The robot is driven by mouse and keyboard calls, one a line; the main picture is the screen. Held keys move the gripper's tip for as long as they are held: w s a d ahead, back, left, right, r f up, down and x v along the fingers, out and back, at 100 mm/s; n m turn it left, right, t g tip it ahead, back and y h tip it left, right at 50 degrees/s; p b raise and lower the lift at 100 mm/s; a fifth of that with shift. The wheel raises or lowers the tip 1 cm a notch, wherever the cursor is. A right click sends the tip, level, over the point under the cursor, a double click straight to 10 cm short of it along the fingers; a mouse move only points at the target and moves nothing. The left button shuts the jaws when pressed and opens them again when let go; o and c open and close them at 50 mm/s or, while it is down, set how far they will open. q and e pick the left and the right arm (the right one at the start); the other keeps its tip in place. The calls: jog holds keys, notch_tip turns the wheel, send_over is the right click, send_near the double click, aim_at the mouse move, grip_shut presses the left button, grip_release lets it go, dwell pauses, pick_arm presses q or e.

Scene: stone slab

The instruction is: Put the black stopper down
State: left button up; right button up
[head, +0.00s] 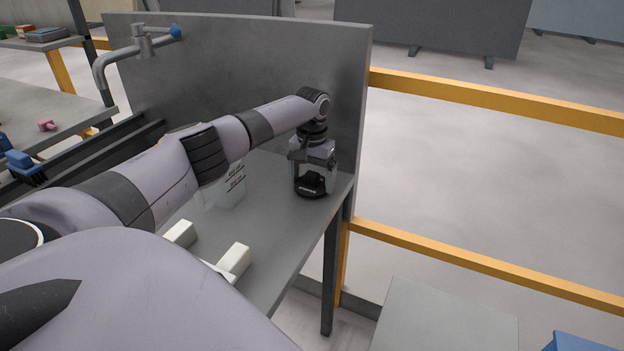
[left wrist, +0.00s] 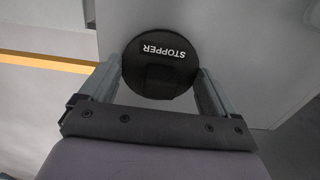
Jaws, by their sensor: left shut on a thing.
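The black stopper (left wrist: 160,52) is a round black piece with white "STOPPER" lettering, seen in the left wrist view between my gripper's two fingers. In the head view the stopper (head: 310,188) is low at the right end of the grey slab (head: 275,215). My left gripper (head: 314,178) points down and is shut on the stopper. I cannot tell whether the stopper touches the slab or hangs just above it. My right gripper is not in view.
A translucent container with dark markings (head: 228,192) stands on the slab, partly behind my left arm. White blocks (head: 234,260) lie nearer. A grey back panel (head: 230,70) rises behind, with a tap (head: 140,45) at left. The slab's right edge is close to the stopper.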

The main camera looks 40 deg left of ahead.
aim_at(312, 174)
pick_arm(q)
jog(key=shift+f, duration=0.3)
jog(key=shift+f, duration=0.15)
jog(key=o, duration=0.8)
notch_tip(312, 174, up, 12)
jog(key=shift+r, duration=0.2)
jog(key=shift+d+f, duration=0.1)
